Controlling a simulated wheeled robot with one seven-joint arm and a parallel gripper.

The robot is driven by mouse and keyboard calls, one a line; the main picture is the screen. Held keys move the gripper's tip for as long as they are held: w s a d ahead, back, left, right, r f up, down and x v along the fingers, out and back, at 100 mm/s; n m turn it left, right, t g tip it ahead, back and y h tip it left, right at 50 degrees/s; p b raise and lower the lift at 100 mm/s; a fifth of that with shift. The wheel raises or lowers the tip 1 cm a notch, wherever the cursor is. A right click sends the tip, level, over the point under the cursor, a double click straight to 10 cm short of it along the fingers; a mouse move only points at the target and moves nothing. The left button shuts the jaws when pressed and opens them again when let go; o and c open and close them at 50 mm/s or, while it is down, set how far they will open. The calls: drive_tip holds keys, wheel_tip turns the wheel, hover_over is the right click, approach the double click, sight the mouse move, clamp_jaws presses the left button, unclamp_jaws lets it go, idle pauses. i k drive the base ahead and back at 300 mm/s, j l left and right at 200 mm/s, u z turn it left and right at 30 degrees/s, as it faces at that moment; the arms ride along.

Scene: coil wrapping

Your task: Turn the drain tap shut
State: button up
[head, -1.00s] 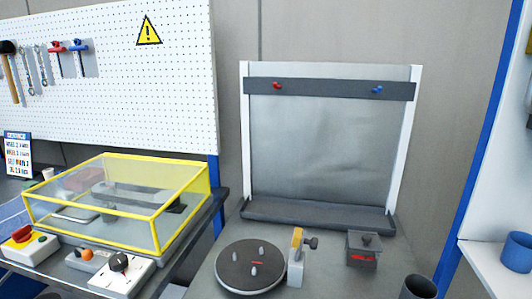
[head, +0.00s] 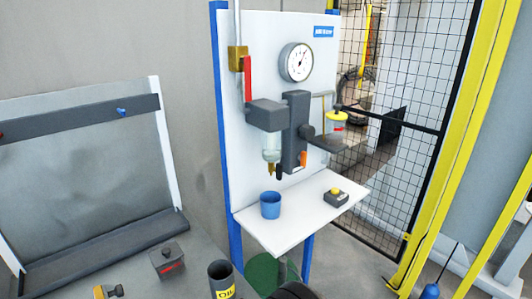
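A white panel with a blue edge carries an air unit. Under its dark grey housing (head: 268,113) hangs a clear bowl (head: 271,146). A small brass-coloured fitting (head: 270,170), which looks like the drain tap, sits at the bowl's lower end. It is too small to tell whether it is open or shut. A blue cup (head: 270,205) stands on the white shelf (head: 285,228) below the bowl. A brass valve (head: 237,58) with a red lever (head: 248,80) pointing down is at the panel's upper left. My gripper is not in view.
A round gauge (head: 297,62) is on the panel. A black mesh fence (head: 400,150) and yellow posts stand right. An oil can (head: 221,280) is on the left bench.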

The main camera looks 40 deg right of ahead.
sight(278, 168)
drive_tip(key=z, duration=1.2)
